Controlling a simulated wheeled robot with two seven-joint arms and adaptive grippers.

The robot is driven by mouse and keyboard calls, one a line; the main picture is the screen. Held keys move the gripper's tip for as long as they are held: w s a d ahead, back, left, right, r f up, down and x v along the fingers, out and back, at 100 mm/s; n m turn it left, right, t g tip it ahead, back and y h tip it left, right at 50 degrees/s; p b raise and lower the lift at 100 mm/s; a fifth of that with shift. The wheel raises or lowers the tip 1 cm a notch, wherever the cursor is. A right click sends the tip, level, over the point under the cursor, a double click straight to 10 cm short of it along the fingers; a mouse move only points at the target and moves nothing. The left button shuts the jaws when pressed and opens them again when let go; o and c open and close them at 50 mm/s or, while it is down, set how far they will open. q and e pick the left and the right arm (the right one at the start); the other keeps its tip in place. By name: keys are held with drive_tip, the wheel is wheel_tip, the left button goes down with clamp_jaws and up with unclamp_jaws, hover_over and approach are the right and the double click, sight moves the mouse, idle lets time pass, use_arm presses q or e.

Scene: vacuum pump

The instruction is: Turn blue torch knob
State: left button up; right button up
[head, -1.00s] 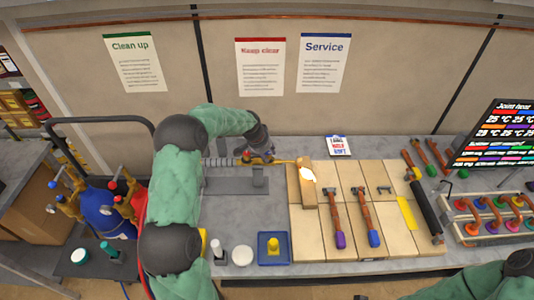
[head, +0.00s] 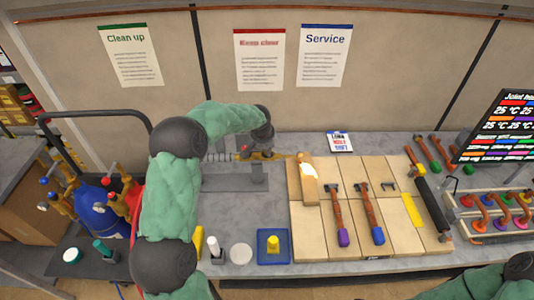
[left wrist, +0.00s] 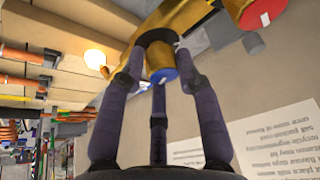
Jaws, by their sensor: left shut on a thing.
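The brass torch (head: 243,156) lies at the back of the bench, with a bright flame at its right end in the head view. In the left wrist view its brass body (left wrist: 188,18) shows at the top. The blue torch knob (left wrist: 163,74) shows its blue face between the dark fingers of my left gripper (left wrist: 160,62), which is shut on it. A red knob (left wrist: 258,14) sits on the torch to the right, apart from the fingers. In the head view my left wrist largely hides the knobs. My right gripper is out of view.
Pale boards (head: 352,235) carry hammer-like tools and a yellow strip. A blue tray (head: 286,250) with a yellow item stands at the front. A small sign (head: 340,142) stands near the back. A rack of copper pipes (head: 490,222) is at right, and gas bottles (head: 97,222) stand at left.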

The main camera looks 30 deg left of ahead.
use_arm(q)
drive_tip(key=n+y+b, duration=0.1)
drive_tip(key=n+b, duration=0.1)
drive_tip(key=b, duration=0.1)
drive_tip(key=shift+f, duration=0.2)
drive_tip(key=shift+r+n+g+b, duration=0.15)
drive_tip(key=shift+n+g+b, duration=0.25)
drive_tip(key=shift+n+b, duration=0.6)
drive_tip(key=shift+y, duration=0.3)
drive_tip(key=o, duration=1.1)
drive_tip(key=shift+r, duration=0.15)
drive_tip(key=v, duration=1.1)
drive_tip(key=shift+s+r, duration=0.2)
drive_tip(key=shift+r, duration=0.15)
